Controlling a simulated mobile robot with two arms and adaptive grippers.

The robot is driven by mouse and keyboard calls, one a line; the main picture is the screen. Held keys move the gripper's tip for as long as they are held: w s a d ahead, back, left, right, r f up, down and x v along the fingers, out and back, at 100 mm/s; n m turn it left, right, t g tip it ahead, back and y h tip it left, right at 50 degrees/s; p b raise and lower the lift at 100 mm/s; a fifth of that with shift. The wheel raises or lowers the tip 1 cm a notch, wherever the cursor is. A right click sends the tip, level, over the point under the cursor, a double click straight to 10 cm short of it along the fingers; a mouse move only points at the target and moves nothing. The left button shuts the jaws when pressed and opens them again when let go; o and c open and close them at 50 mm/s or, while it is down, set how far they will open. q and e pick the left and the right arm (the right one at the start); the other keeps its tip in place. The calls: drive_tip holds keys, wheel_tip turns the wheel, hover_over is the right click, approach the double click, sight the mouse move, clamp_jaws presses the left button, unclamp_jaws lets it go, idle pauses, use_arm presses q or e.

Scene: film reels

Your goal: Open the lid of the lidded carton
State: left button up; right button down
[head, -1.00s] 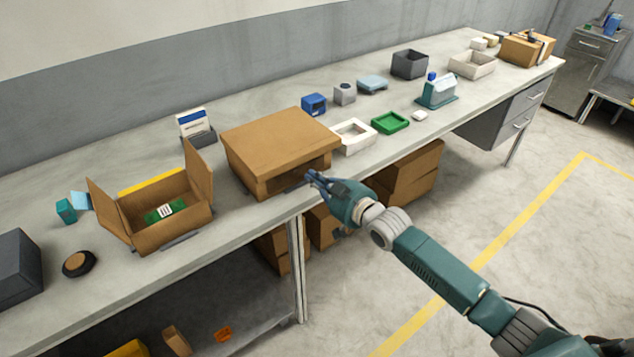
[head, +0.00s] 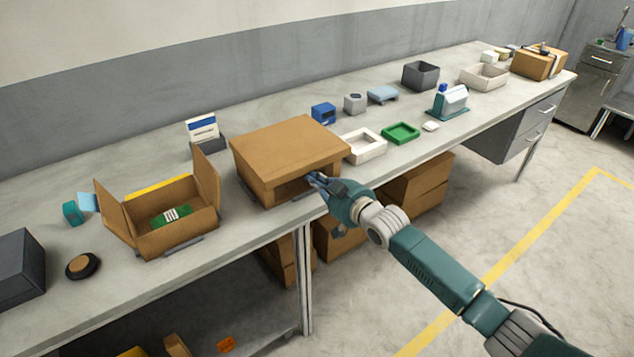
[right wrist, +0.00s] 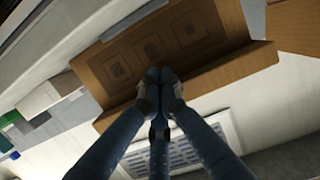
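The lidded carton (head: 256,186) is a brown box on the workbench, left of the middle in the head view. Its broad flat lid (head: 285,143) covers the top, with a shadowed recess under its front edge. My right gripper (head: 316,180) is at this front edge, near the right corner. In the right wrist view, the dark fingertips of the right gripper (right wrist: 156,76) are drawn together and overlap a brown strip of the carton (right wrist: 222,72). Whether they pinch the cardboard is unclear. My left gripper is out of view.
An open carton (head: 180,238) with raised flaps stands to the left. A white tray (head: 365,155) and a green tray (head: 401,133) lie close on the right. More boxes (head: 420,182) are below the workbench (head: 100,310). The floor in front is clear.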

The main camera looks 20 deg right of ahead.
sight(312, 163)
drive_tip(key=shift+s+d+p, duration=0.1)
drive_tip(key=shift+s+p, duration=0.05)
drive_tip(key=shift+p, duration=0.15)
idle(0.4)
drive_tip(key=shift+r, duration=0.1)
wheel_tip(312, 163, up, 7)
drive_tip(key=w+p, duration=0.1)
drive_tip(key=p, duration=0.4)
drive_tip(key=shift+w+a, duration=0.35)
drive_tip(key=shift+w, duration=0.05)
drive_tip(key=shift+w+a+r+p, duration=0.25)
drive_tip(key=shift+w+r, duration=0.25)
drive_tip(key=shift+r, duration=0.3)
drive_tip(key=shift+w+a+r+p, duration=0.1)
drive_tip(key=shift+w+r+p, duration=0.15)
drive_tip(key=shift+w+r, duration=0.4)
drive_tip(key=shift+w+a+r+p, duration=0.25)
drive_tip(key=shift+w+r, duration=0.1)
drive_tip(key=shift+r, duration=0.55)
drive_tip(key=shift+w+r, duration=0.1)
